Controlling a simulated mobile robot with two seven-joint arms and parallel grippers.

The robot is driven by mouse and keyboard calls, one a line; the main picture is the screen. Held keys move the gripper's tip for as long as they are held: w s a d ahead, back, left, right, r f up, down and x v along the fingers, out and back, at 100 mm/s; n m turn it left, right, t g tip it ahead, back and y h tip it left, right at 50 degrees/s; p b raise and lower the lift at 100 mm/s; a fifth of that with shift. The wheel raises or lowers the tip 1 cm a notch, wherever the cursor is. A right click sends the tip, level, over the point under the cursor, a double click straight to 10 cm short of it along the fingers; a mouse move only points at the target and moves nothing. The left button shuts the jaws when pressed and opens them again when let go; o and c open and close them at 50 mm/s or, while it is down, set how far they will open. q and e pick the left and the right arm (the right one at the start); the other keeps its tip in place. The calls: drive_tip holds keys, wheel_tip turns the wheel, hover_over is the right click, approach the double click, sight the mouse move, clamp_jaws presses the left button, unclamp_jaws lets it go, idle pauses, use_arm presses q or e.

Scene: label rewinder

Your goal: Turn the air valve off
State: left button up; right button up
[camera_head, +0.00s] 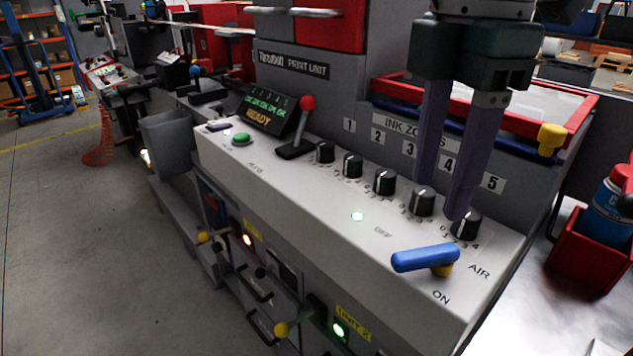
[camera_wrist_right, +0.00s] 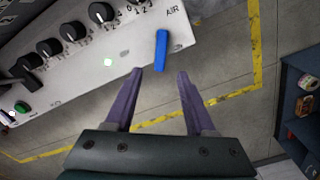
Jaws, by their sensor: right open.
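The air valve has a blue lever handle (camera_head: 425,258) on a brass-coloured stem, on the sloped white console top near its front right corner. The lever points left from the stem, with OFF printed up-left of it, ON below it and AIR to its right. The lever also shows in the right wrist view (camera_wrist_right: 161,48), ahead of and between my purple fingertips. My right gripper (camera_head: 442,202) is open and empty, reaching down near the rightmost black knobs, behind the lever in the head view. It shows open in the wrist view too (camera_wrist_right: 160,72). My left gripper is not in view.
A row of black knobs (camera_head: 384,182) runs along the console (camera_head: 300,205), with a red-topped joystick (camera_head: 307,104) and green button (camera_head: 241,139) to the left. A yellow knob (camera_head: 551,138) and red bin (camera_head: 590,245) lie right. Open floor (camera_head: 80,260) is at left.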

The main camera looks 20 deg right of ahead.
sight(423, 252)
wheel_tip(423, 252, down, 8)
drive_tip(key=shift+s+d+f, duration=0.1)
drive_tip(key=shift+c, duration=0.2)
clamp_jaws()
idle(0.3)
